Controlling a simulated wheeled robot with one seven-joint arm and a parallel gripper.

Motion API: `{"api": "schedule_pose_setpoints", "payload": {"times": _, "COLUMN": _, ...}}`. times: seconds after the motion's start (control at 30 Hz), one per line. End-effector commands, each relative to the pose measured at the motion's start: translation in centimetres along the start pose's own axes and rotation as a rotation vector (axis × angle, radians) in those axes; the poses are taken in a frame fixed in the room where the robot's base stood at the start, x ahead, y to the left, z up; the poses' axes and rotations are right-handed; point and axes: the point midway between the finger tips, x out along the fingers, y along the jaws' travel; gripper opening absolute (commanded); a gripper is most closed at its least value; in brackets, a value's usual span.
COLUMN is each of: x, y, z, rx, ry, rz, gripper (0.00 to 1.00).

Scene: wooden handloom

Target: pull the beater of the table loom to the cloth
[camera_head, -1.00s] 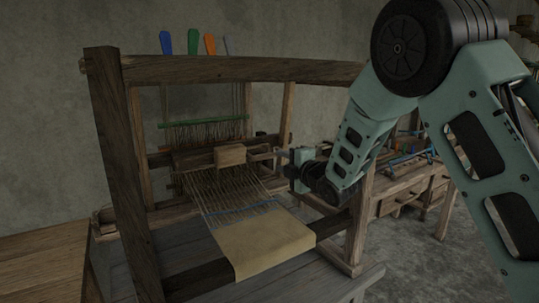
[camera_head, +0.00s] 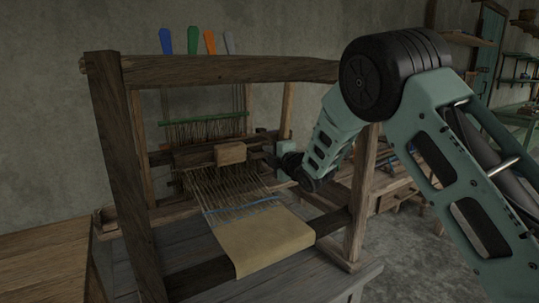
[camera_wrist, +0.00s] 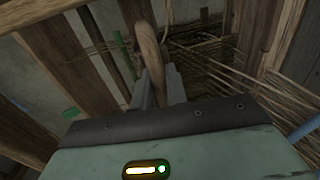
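The table loom has a dark wooden frame (camera_head: 230,70). Its beater (camera_head: 190,158) is a wooden bar across the warp, well behind the tan cloth (camera_head: 262,240). A lighter wooden block (camera_head: 230,153) sits at its middle. My gripper (camera_head: 272,160) is at the beater's right end, its fingers small and dark in the head view. In the wrist view, a rounded wooden bar (camera_wrist: 149,45) stands between the two fingers of my gripper (camera_wrist: 158,84). The fingers lie close on both sides; whether they press on it cannot be told.
Warp threads (camera_head: 225,190) run from the beater to the cloth, with a blue strip across them. The loom's right front post (camera_head: 362,190) stands close to my forearm. A workbench (camera_head: 400,185) is behind on the right. A wooden table (camera_head: 45,265) is at left.

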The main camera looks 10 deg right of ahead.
Motion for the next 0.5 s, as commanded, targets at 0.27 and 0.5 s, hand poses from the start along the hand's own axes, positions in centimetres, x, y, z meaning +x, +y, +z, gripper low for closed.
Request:
{"api": "schedule_pose_setpoints", "payload": {"times": 0.27, "x": -1.7, "y": 0.6, "z": 0.0, "rx": -0.001, "ry": -0.001, "rz": -0.056, "gripper": 0.0}}
{"api": "schedule_pose_setpoints", "payload": {"times": 0.5, "x": -7.9, "y": 2.0, "z": 0.1, "rx": 0.001, "ry": -0.003, "rz": -0.278, "gripper": 0.0}}
